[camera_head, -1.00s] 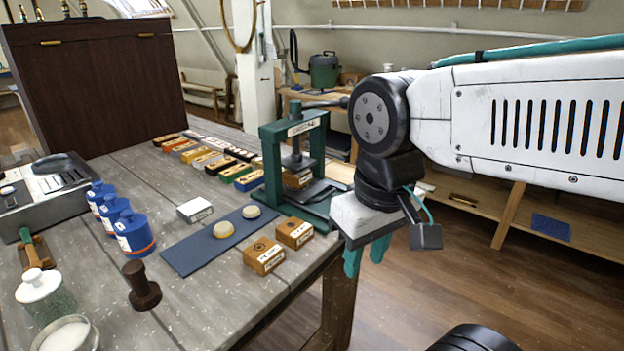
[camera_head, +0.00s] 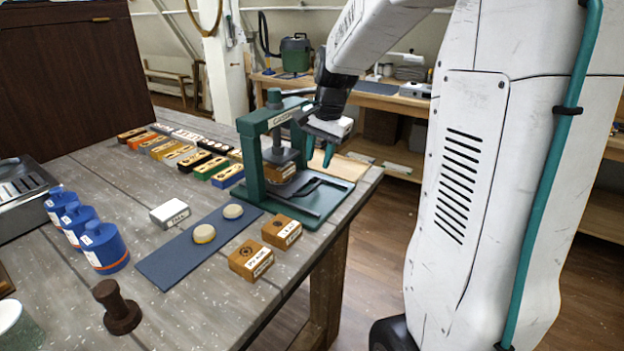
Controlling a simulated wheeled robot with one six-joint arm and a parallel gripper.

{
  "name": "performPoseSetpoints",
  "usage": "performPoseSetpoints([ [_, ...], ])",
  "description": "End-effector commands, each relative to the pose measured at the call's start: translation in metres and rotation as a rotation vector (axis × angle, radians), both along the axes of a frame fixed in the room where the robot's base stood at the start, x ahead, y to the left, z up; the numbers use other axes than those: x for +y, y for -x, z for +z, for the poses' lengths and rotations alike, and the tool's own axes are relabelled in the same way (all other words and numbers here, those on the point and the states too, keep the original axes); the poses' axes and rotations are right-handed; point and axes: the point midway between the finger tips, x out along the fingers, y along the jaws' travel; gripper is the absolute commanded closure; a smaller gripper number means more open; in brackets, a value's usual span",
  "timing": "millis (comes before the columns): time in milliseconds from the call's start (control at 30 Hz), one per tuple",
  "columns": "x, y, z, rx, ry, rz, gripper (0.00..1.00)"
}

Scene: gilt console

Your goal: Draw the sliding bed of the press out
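The green press (camera_head: 246,165) stands at the right end of the workbench, with a labelled top beam and a screw. Its dark sliding bed (camera_head: 300,186) lies low on the green base, and a wooden block (camera_head: 279,172) sits under the press plate. My gripper (camera_head: 319,152) is just right of the press frame, above the right part of the base, with its teal fingers pointing down. The two fingers seem to stand apart with nothing between them. Whether a finger touches the press cannot be told.
Two wooden blocks (camera_head: 251,260) (camera_head: 282,232) stand in front of the press. A blue mat (camera_head: 172,262) holds two round pale pieces. Rows of coloured blocks (camera_head: 182,157) lie behind left. Blue bottles (camera_head: 103,247) and a dark stamp (camera_head: 117,307) stand left. The bench's right edge is close by.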

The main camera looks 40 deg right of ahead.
Motion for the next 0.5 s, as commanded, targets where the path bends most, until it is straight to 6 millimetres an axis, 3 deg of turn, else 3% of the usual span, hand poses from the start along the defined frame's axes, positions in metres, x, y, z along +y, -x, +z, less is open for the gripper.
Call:
performPoseSetpoints([
  [100,-0.007,-0.006,-0.010,0.001,-0.006,-0.028,0.67],
  [500,-0.002,-0.015,-0.068,0.001,-0.006,-0.027,0.67],
])
